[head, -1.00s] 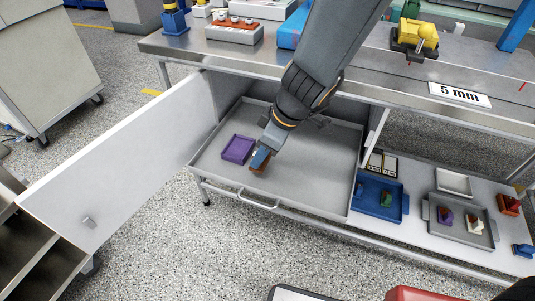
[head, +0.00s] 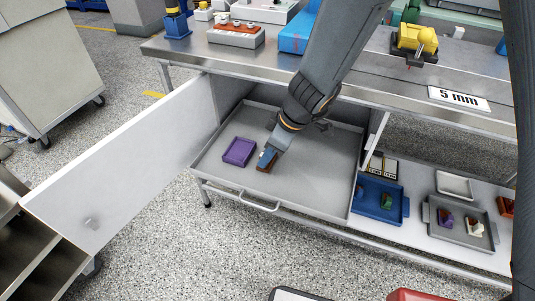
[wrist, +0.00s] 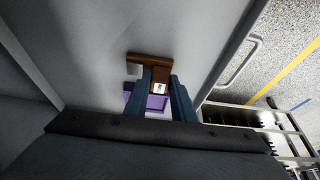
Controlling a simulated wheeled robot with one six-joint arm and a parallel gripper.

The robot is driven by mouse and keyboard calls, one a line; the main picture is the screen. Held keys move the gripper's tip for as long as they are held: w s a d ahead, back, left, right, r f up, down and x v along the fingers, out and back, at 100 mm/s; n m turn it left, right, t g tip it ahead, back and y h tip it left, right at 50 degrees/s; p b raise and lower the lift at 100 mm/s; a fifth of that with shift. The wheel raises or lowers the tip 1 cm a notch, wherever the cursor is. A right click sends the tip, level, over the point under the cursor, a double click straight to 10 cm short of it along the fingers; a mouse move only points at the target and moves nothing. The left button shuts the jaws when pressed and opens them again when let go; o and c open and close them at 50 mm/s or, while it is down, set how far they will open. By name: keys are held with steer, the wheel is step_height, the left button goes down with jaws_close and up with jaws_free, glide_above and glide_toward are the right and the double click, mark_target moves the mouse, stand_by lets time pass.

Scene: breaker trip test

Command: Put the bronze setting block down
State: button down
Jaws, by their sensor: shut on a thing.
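The bronze setting block (head: 264,168) is a small brown piece low in the open drawer (head: 312,175). In the wrist view the block (wrist: 148,61) shows as a brown bar with a stem that carries a white label. My gripper (head: 268,157) points down into the drawer. In the wrist view its blue fingers (wrist: 162,82) are shut on the block's stem. I cannot tell whether the block touches the drawer floor. A purple tray (head: 239,152) lies on the drawer floor just left of the block.
The drawer floor right of my gripper is clear. An open white door (head: 125,150) stands at the left. The lower shelf holds a blue tray (head: 397,211) and a grey tray (head: 436,228) with small blocks. The metal bench top (head: 380,70) overhangs the drawer's back.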

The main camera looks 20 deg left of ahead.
steer(key=shift+f, duration=0.15)
steer(key=c, duration=1.5)
jaws_free()
steer(key=shift+r, duration=0.2)
steer(key=shift+r, duration=0.25)
steer(key=d+b, duration=0.1)
steer(key=d, duration=0.7)
steer(key=s+d+b, duration=0.1)
steer(key=d, duration=0.3)
steer(key=shift+d+r+b, duration=0.25)
steer(key=shift+r+b, duration=0.05)
steer(key=shift+b, duration=0.05)
